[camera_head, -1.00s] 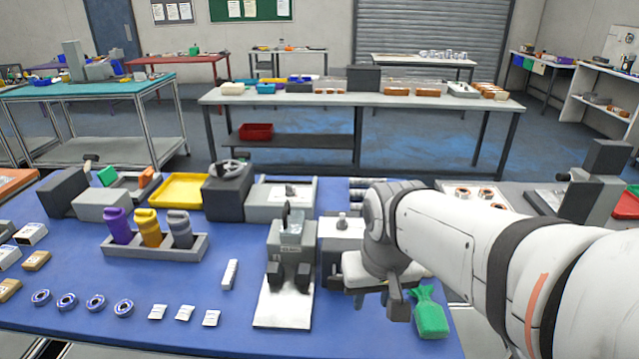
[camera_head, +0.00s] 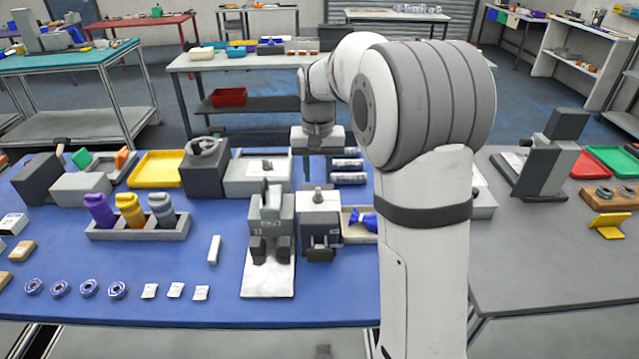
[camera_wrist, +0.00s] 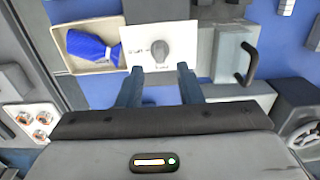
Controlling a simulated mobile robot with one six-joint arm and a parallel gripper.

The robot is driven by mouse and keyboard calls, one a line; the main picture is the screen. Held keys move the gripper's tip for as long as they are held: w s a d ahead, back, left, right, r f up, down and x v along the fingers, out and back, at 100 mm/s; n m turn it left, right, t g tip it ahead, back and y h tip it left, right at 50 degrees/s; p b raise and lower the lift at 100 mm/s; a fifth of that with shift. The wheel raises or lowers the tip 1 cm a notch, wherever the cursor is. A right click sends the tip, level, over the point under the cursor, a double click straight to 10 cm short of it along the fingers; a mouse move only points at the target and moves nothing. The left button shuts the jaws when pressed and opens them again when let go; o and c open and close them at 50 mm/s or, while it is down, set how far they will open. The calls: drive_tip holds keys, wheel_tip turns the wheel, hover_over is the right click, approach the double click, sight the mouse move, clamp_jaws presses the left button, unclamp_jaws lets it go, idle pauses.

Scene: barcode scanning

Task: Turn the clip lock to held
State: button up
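The clip lock appears to be the dark round knob (camera_wrist: 161,50) on a white labelled plate in the wrist view; its lettering is too small to read. In the head view the knob (camera_head: 318,194) sits on top of a grey and white box (camera_head: 319,227). My gripper (camera_head: 317,170) is above the table, behind that box in the picture. In the wrist view my gripper (camera_wrist: 161,76) is open, with an empty gap between its two fingers. The knob lies beyond the fingertips, roughly in line with the gap, and no contact shows.
A grey clamp-like device (camera_head: 270,225) stands just left of the box. A tray (camera_wrist: 72,68) with a blue bag (camera_wrist: 94,48) is beside it. A handwheel unit (camera_head: 205,168) is at back left. My arm hides part of the table's right side.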

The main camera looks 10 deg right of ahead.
sight(319, 191)
drive_tip(key=shift+f, duration=2.4)
drive_tip(key=shift+c, duration=0.2)
clamp_jaws()
drive_tip(key=shift+d, duration=0.1)
